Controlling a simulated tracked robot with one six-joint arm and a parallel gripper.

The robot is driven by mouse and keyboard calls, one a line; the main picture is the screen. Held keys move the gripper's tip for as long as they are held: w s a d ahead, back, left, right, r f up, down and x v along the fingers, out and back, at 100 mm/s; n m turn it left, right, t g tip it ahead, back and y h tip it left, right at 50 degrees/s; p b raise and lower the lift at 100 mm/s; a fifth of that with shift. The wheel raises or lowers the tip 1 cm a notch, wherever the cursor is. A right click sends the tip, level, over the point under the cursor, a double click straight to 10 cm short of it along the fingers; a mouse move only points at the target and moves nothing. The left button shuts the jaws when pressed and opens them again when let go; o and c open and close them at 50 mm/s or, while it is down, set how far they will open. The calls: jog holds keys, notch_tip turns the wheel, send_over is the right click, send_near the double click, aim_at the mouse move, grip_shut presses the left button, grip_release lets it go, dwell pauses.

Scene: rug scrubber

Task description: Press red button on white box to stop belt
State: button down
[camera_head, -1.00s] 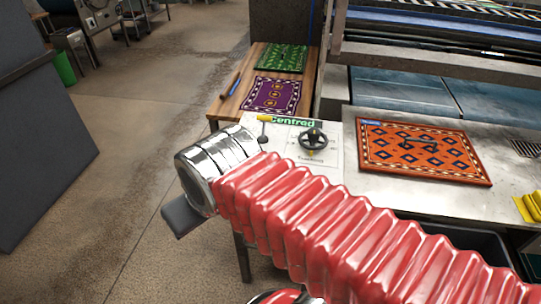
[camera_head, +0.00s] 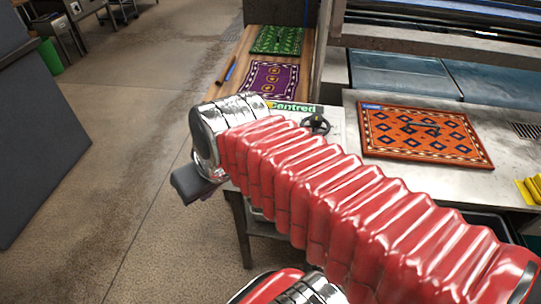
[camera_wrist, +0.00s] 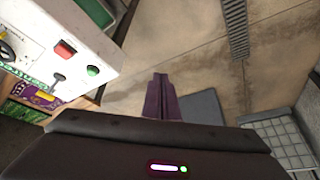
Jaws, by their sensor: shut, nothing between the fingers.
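The white box (camera_wrist: 85,25) fills the upper left of the wrist view. Its face carries a red button (camera_wrist: 65,49), a green button (camera_wrist: 93,71) and a lever with a yellow handle (camera_wrist: 45,95). My gripper (camera_wrist: 161,78) is shut and empty, to the right of the box and apart from it in the picture. In the head view, my red-sleeved arm hides most of the box. Part of its top with a green label (camera_head: 296,108) and a black handwheel (camera_head: 316,124) shows. The buttons are hidden there.
An orange patterned rug (camera_head: 425,136) lies on the metal table right of the box. A wooden table (camera_head: 225,92) behind holds a purple rug (camera_head: 270,78) and a green rug (camera_head: 278,40). The concrete floor (camera_head: 120,110) on the left is open.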

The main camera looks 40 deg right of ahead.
jog(key=w+d+f+m+t, duration=0.1)
jog(key=w+d+m+t, duration=0.1)
jog(key=d, duration=1.1)
jog(key=w+d+f+m+t+y, duration=0.1)
jog(key=w+d+m, duration=0.3)
jog(key=d, duration=1)
jog(key=shift+w+f+t+y, duration=0.3)
jog(key=shift+w+t, duration=0.1)
jog(key=shift+w, duration=0.6)
jog(key=shift+a+f, duration=0.1)
jog(key=shift+f, duration=0.05)
jog(key=shift+f, duration=4.25)
jog(key=shift+f, duration=0.1)
jog(key=shift+f, duration=0.25)
